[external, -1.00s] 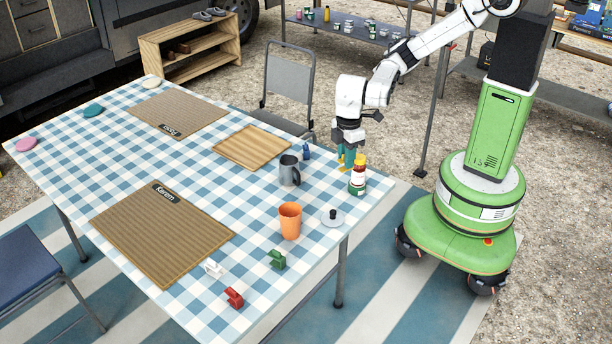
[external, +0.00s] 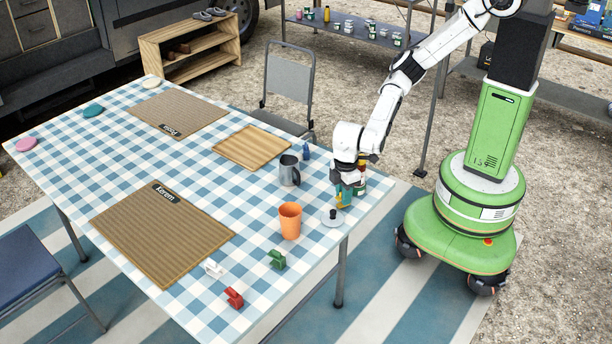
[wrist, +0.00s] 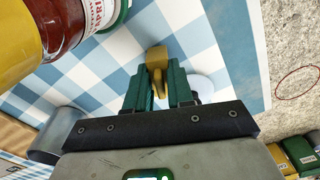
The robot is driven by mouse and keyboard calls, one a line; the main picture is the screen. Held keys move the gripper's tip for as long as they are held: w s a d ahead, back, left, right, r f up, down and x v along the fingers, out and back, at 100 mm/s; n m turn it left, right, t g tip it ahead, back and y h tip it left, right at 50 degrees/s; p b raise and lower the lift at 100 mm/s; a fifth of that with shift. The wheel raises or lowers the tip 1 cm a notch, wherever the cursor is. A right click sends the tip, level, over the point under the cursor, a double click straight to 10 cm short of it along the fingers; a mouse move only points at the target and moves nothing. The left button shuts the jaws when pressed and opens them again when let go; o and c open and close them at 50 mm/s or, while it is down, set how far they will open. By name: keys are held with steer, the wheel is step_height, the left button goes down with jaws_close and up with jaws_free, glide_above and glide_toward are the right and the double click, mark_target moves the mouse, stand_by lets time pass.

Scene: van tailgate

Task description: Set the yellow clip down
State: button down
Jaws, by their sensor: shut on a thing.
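My gripper (external: 344,196) is low over the right end of the checked table (external: 130,120). In the wrist view my gripper's green fingers (wrist: 161,85) are shut on the yellow clip (wrist: 157,58), whose block-like end sticks out beyond the fingertips. In the external view only a little of the clip shows between the fingers. The clip is close to the cloth; I cannot tell whether it touches.
A jar (wrist: 65,25) with a yellow top stands close by my gripper. A grey lid with a black knob (external: 332,218), an orange cup (external: 290,222) and a grey mug (external: 289,172) are near. Green (external: 277,259), white (external: 213,269) and red (external: 233,298) clips lie along the front edge.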

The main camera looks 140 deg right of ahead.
steer(key=shift+f, duration=0.2)
steer(key=shift+f, duration=0.1)
steer(key=c, duration=1)
jaws_free()
step_height(320, 180, up, 12)
steer(key=shift+r, duration=0.2)
